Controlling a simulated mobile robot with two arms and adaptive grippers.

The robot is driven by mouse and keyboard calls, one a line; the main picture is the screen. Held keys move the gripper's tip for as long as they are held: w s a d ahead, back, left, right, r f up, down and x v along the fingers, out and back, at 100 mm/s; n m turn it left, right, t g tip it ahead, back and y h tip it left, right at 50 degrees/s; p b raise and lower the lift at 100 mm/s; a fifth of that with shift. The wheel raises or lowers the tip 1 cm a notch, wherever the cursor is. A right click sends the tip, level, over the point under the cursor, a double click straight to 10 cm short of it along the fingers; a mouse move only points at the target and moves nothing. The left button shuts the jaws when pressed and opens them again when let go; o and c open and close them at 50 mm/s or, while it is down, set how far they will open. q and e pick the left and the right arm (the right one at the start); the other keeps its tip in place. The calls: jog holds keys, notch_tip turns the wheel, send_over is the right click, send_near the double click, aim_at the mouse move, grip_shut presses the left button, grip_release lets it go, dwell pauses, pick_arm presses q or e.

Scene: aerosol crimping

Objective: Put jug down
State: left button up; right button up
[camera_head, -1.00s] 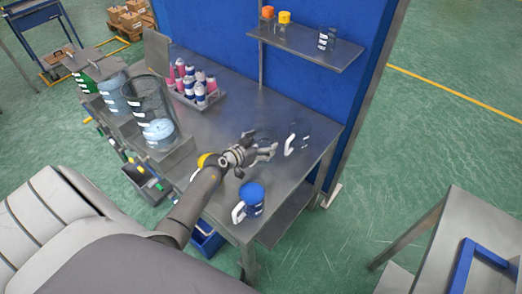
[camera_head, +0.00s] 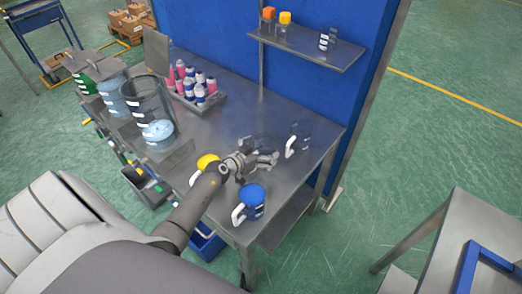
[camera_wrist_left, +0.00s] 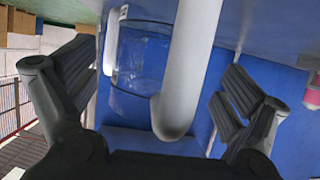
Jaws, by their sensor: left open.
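My left gripper (camera_head: 270,160) is over the table, open, with its fingers spread. In the left wrist view a large white handle (camera_wrist_left: 190,70) stands between the open fingers (camera_wrist_left: 145,95), with gaps on both sides. A clear jug with its own smaller white handle (camera_wrist_left: 140,60) shows behind it. In the head view a clear dark jug with a white handle (camera_head: 300,136) stands upright just right of the gripper. A dark round shape (camera_head: 264,142) behind the gripper is partly hidden; I cannot tell which jug the near handle belongs to. My right gripper is not in view.
A blue-lidded jug (camera_head: 251,197) stands near the front edge, close to my gripper. A yellow-lidded jug (camera_head: 207,162) is partly hidden by my arm. A tray of pink and white bottles (camera_head: 222,98) and large clear containers (camera_head: 146,102) are to the left.

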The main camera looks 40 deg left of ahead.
pick_arm(q)
jog(key=shift+r, duration=0.15)
jog(key=shift+s+r, duration=0.15)
jog(key=shift+s, duration=0.2)
jog(key=p+v, duration=0.2)
jog(key=v, duration=0.9)
jog(key=shift+p, duration=0.3)
jog(key=shift+s, duration=0.15)
